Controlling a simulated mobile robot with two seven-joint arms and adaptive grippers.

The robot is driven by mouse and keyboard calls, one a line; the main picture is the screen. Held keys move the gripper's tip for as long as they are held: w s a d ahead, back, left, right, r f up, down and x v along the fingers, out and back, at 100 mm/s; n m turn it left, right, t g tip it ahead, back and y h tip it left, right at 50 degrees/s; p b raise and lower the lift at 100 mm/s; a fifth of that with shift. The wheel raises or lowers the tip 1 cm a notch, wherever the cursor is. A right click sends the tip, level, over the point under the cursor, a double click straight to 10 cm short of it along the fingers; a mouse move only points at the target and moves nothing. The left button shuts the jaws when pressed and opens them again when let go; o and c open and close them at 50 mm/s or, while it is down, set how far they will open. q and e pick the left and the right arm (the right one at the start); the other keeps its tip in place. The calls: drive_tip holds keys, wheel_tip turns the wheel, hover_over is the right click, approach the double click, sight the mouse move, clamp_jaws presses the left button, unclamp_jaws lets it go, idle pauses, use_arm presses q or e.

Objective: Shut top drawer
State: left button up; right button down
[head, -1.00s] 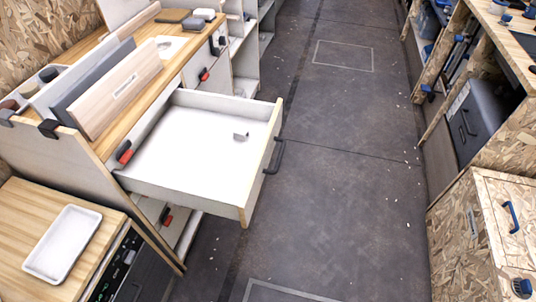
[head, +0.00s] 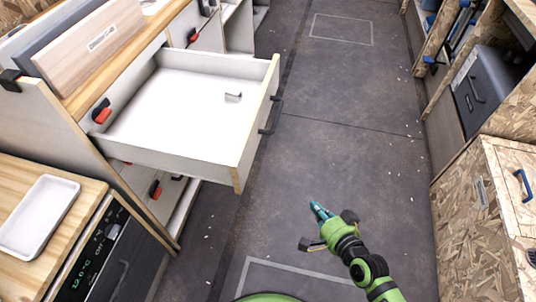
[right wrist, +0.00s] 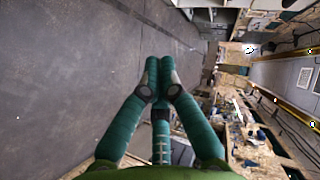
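The top drawer (head: 150,125) is pulled far out of the cabinet at the left of the head view. Its inside is white and nearly empty, and its wooden front carries a dark bar handle (head: 270,114) facing the aisle. My right gripper (head: 319,210) is over the floor, to the right of and below the drawer front in the picture, apart from it. My left gripper is not in view.
A small grey piece (head: 233,97) lies in the drawer. A white tray (head: 38,216) sits on the lower wooden counter at left. Chipboard cabinets (head: 480,205) line the right side. The dark floor (head: 340,140) between is clear.

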drive_tip(key=a+r+m+t+y+b, duration=0.1)
drive_tip(key=a+r+m+t+y, duration=0.1)
drive_tip(key=r, duration=0.6)
drive_tip(key=a+r+m+t+y+b, duration=0.1)
drive_tip(key=a+r+y+b, duration=0.15)
drive_tip(key=r, duration=0.55)
drive_tip(key=p, duration=0.2)
approach(257, 132)
drive_tip(key=w, duration=0.4)
drive_tip(key=a, duration=0.3)
drive_tip(key=shift+w+r+h, duration=0.1)
drive_tip(key=shift+r+h, duration=0.1)
drive_tip(key=shift+h, duration=0.05)
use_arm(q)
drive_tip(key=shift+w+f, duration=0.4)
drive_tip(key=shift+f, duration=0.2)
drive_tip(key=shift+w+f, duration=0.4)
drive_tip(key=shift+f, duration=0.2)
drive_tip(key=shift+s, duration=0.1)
